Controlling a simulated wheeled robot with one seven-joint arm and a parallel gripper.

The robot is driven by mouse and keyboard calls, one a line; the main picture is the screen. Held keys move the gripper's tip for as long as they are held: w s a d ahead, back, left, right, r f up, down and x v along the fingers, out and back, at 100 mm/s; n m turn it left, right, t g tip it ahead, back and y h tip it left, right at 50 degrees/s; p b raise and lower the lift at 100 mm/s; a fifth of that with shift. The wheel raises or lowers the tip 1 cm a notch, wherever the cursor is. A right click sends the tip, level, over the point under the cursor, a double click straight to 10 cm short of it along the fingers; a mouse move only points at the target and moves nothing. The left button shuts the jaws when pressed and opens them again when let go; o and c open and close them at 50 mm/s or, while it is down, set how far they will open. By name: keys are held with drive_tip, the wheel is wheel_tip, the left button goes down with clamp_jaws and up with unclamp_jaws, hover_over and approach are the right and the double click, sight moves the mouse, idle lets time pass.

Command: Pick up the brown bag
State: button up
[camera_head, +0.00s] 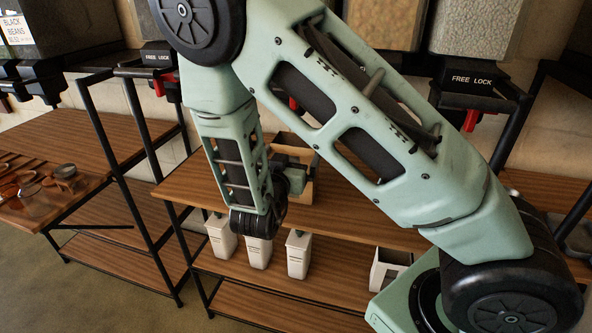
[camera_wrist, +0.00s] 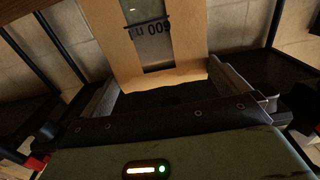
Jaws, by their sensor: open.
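The brown bag (camera_head: 308,188) stands on the upper wooden shelf in the head view, partly hidden behind my wrist and gripper. In the wrist view the bag (camera_wrist: 185,50) fills the upper middle, with a see-through window and printed text that appears upside down. My gripper (camera_wrist: 165,85) is open, one finger on each side of the bag's near edge. The bag lies between or just beyond the fingertips; I cannot tell whether they touch it. In the head view my gripper (camera_head: 287,174) is at the bag, mostly hidden by my own wrist.
Several white containers (camera_head: 299,254) stand on the lower shelf below my wrist. Dispensers with black FREE LOCK fronts (camera_head: 473,79) hang above the shelf. A wooden table (camera_head: 60,205) with small dishes is at left. Black shelf posts (camera_head: 141,133) stand nearby.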

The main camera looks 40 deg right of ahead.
sight(299, 137)
drive_tip(key=shift+r+p+x, duration=0.2)
drive_tip(key=shift+p+x, duration=0.75)
drive_tip(key=shift+x, duration=1.8)
drive_tip(key=c, duration=1.2)
drive_tip(key=shift+c, duration=1.2)
drive_tip(key=shift+r, duration=0.2)
